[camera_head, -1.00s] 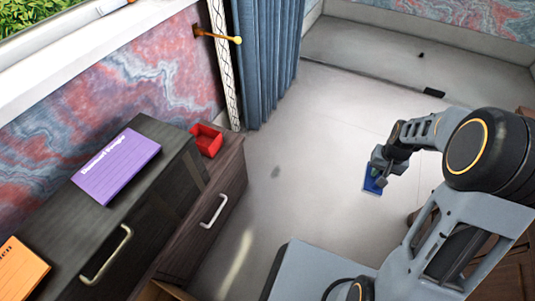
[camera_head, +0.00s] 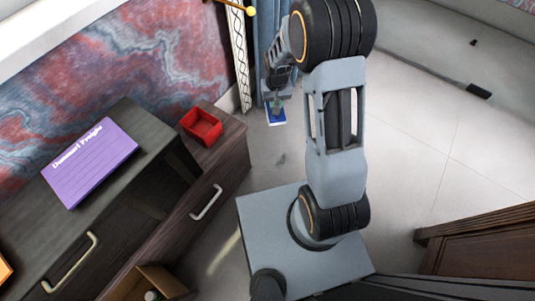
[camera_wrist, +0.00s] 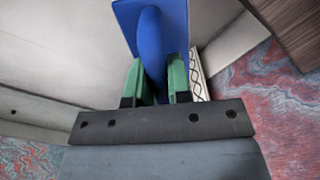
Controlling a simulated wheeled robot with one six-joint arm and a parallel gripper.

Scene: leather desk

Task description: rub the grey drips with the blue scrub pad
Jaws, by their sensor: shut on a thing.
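The blue scrub pad (camera_head: 276,115) hangs in my gripper (camera_head: 275,93) over the pale floor, near the blue curtain. In the wrist view, the green fingers of my gripper (camera_wrist: 156,82) are shut on the ridge of the blue scrub pad (camera_wrist: 125,14), whose flat plate lies beyond. I cannot make out grey drips on any furniture top. A small grey smudge (camera_head: 281,158) shows on the floor below the pad in the head view; I cannot tell whether it is the drips.
An open drawer (camera_head: 125,291) sticks out at lower left. A brown wooden piece (camera_head: 480,260) stands at lower right. Floor on the right is largely clear.

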